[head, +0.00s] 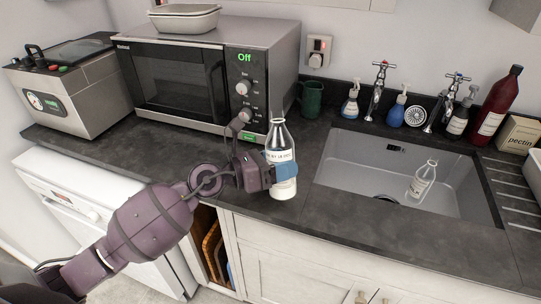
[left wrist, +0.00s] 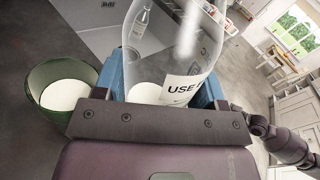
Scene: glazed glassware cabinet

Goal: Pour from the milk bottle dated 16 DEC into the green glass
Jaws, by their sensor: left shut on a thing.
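My left gripper (head: 276,173) is shut on a clear glass milk bottle (head: 280,142). The bottle stands upright near the counter's front edge, with white milk low inside; I cannot tell whether its base touches the counter. Its label is partly readable, and "USE" shows on the bottle in the left wrist view (left wrist: 185,85); the date is too small to be sure of. The green glass (head: 312,98) stands behind it, right of the microwave. In the left wrist view the green glass (left wrist: 40,85) is left of the bottle, with a white surface inside. My right gripper is not seen.
A second labelled bottle (head: 422,181) leans in the sink (head: 350,165). Taps (head: 377,88), soap bottles and a red bottle (head: 497,105) line the back. The microwave (head: 180,80) stands left. Bare counter lies between the held bottle and the green glass.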

